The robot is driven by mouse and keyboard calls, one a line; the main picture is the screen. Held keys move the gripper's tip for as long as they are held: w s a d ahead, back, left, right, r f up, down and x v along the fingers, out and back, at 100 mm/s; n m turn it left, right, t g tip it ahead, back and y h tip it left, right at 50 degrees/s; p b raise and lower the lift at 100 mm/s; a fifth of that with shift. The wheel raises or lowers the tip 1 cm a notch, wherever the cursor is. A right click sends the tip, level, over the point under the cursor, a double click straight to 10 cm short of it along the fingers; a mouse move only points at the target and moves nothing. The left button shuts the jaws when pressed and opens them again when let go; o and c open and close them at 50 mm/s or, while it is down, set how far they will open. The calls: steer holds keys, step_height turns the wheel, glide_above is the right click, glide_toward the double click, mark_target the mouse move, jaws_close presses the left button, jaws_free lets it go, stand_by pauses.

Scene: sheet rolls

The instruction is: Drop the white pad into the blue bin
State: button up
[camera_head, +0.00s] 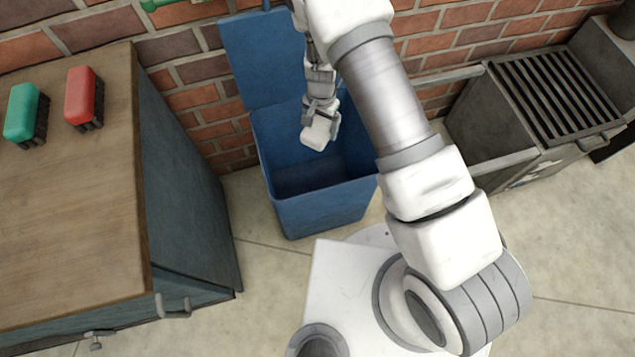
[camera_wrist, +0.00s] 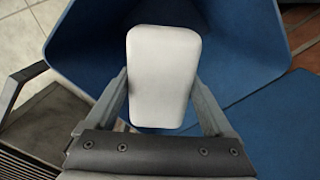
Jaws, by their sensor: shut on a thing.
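The white pad (camera_head: 318,133) is held in my gripper (camera_head: 320,118), above the open mouth of the blue bin (camera_head: 318,212). In the wrist view the white pad (camera_wrist: 162,75) sits between the two fingers of my gripper (camera_wrist: 162,100), which are shut on its sides. The blue bin (camera_wrist: 95,45) surrounds the pad in that view. The bin's lid (camera_head: 262,60) stands open against the brick wall. The inside of the bin that shows looks empty; part of it is hidden behind the pad and my gripper.
A wooden-topped cabinet (camera_head: 80,200) stands at the left, with a green-topped brush (camera_head: 22,112) and a red-topped brush (camera_head: 83,95) on it. A dark grill (camera_head: 555,95) stands at the right. A brick wall (camera_head: 190,75) runs behind the bin.

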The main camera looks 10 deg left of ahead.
steer(key=shift+f, duration=0.55)
steer(key=o, duration=1.2)
step_height(320, 180, up, 18)
steer(key=p, duration=0.4)
steer(key=shift+f, duration=0.25)
steer(key=shift+s, duration=0.1)
